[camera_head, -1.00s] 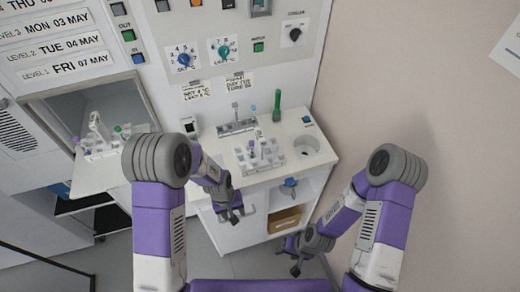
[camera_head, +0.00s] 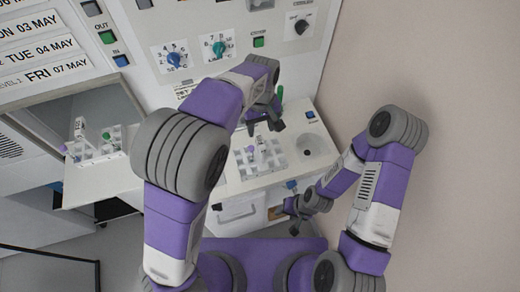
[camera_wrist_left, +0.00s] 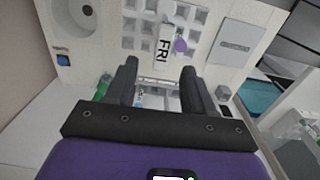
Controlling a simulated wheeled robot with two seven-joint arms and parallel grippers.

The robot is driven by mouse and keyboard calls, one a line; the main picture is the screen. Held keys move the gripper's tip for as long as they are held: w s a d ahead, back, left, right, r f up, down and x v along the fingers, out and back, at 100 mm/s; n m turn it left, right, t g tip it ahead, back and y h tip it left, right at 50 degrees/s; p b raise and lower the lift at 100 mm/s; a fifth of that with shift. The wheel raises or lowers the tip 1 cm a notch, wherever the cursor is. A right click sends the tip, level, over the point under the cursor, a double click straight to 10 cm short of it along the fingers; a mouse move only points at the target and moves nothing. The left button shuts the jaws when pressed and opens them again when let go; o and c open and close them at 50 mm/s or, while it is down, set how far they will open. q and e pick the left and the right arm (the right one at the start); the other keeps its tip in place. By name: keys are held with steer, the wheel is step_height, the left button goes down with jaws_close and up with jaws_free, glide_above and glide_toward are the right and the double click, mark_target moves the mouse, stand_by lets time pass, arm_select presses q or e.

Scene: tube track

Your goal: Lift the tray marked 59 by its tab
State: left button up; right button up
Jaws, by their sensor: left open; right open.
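A white tray with a grid of wells (camera_head: 276,165) sits on the counter, holding a few tubes. In the left wrist view the tray (camera_wrist_left: 130,27) shows at the top, with a tube labelled FRI and a purple cap. A second white tray (camera_head: 85,156) with tubes is on the hatch shelf at the left. I cannot read a 59 on either tray, nor make out a tab clearly. My left gripper (camera_head: 265,122) is open and empty above the counter, just behind the counter tray; its fingers (camera_wrist_left: 158,78) point towards it. My right gripper (camera_head: 292,214) is open and low in front of the counter.
The counter has a round hole (camera_head: 309,140) and a blue button (camera_head: 311,115) at its right. A green item (camera_wrist_left: 102,88) stands near the left gripper's finger. A control panel with knobs (camera_head: 218,47) rises behind. A wall closes the right side.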

mark_target(260, 140)
arm_select(q)
steer(key=f, duration=0.6)
steer(key=shift+s+a+f, duration=0.1)
steer(key=shift+s+f, duration=0.05)
steer(key=shift+s, duration=0.15)
jaws_close()
